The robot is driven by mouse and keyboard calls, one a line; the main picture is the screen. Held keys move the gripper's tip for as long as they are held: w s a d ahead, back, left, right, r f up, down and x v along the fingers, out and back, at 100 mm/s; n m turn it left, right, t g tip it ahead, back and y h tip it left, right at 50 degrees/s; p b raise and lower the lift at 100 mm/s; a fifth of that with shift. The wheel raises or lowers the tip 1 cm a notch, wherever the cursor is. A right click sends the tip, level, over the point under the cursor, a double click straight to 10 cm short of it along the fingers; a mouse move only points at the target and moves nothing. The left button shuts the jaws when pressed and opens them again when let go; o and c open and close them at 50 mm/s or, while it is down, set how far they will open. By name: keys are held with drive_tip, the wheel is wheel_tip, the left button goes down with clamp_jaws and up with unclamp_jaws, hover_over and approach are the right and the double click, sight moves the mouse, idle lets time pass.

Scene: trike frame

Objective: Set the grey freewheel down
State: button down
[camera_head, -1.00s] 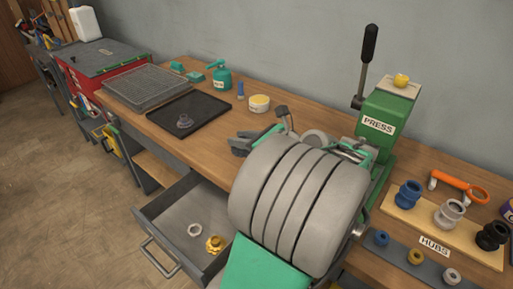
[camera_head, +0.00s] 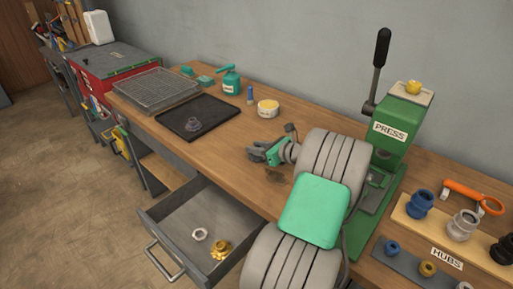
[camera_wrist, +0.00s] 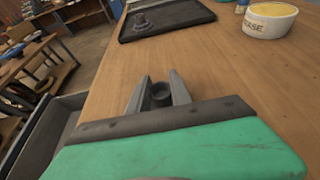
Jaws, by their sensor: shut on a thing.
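My gripper (camera_head: 262,151) is over the wooden bench top, to the right of the black tray, with its two grey fingers shut on a small dark grey ring-shaped part, the grey freewheel (camera_wrist: 160,92). In the wrist view the freewheel sits between the fingers, its round hollow end showing; the bench wood lies beyond it. The fingers hide its sides, and I cannot tell how high it is above the bench. In the head view it is mostly hidden by the fingers.
The black tray (camera_head: 228,111) holds another grey part (camera_head: 193,124). A yellow-lidded tub (camera_head: 268,108) stands behind my gripper. The open drawer (camera_head: 172,213) holds a pale nut (camera_head: 200,234) and a gold gear (camera_head: 221,249). The green press (camera_head: 402,133) stands right. Bench between tray and gripper is clear.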

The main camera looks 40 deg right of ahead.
drive_tip(key=shift+r, duration=0.1)
drive_tip(key=c, duration=1.2)
unclamp_jaws()
drive_tip(key=shift+o, duration=0.2)
